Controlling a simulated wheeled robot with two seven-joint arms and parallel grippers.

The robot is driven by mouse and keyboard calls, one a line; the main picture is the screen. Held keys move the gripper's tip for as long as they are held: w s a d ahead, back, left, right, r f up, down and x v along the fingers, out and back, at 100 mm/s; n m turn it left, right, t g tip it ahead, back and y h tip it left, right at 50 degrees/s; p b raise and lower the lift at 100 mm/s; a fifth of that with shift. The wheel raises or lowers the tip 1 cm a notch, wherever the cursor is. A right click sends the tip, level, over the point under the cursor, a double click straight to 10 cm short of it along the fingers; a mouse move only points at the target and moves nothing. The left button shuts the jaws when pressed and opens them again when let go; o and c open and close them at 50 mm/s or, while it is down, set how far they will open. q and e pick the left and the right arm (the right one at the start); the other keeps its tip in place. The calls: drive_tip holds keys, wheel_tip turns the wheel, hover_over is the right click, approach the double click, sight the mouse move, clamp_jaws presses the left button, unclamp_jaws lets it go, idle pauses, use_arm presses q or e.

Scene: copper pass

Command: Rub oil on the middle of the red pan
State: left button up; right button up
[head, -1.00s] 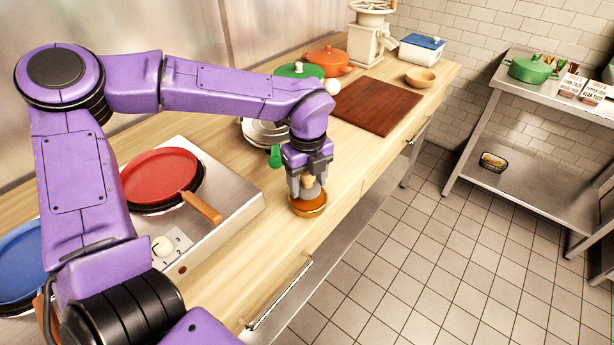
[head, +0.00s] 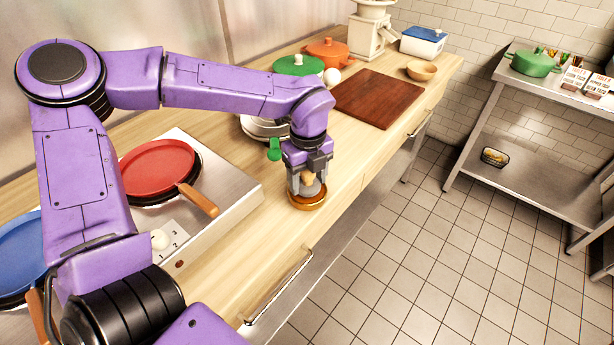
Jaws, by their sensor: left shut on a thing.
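The red pan (head: 158,166) sits on the steel cooktop at the left, its wooden handle pointing to the lower right. My left gripper (head: 307,187) points down at the counter, right of the cooktop. It is shut on a small light-coloured oiling tool (head: 312,187), mostly hidden by the fingers. The tool is in or just over a shallow amber-brown dish (head: 308,202) near the counter's front edge; I cannot tell whether it touches the bottom. My right gripper is out of view.
A blue pan (head: 22,258) is at the far left, partly behind my arm. Plates (head: 262,128) and a green-handled item (head: 274,150) are behind the gripper. A brown cutting board (head: 378,101), pots and a wooden bowl (head: 421,71) stand farther right.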

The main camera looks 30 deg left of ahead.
sight(308, 171)
use_arm(q)
drive_tip(key=shift+f+b, duration=0.3)
drive_tip(key=shift+f, duration=0.25)
idle(1.0)
wheel_tip(308, 171, up, 7)
drive_tip(key=p, duration=0.5)
drive_tip(key=shift+r+p, duration=0.1)
drive_tip(key=shift+p, duration=0.3)
drive_tip(key=shift+a, duration=0.1)
idle(0.4)
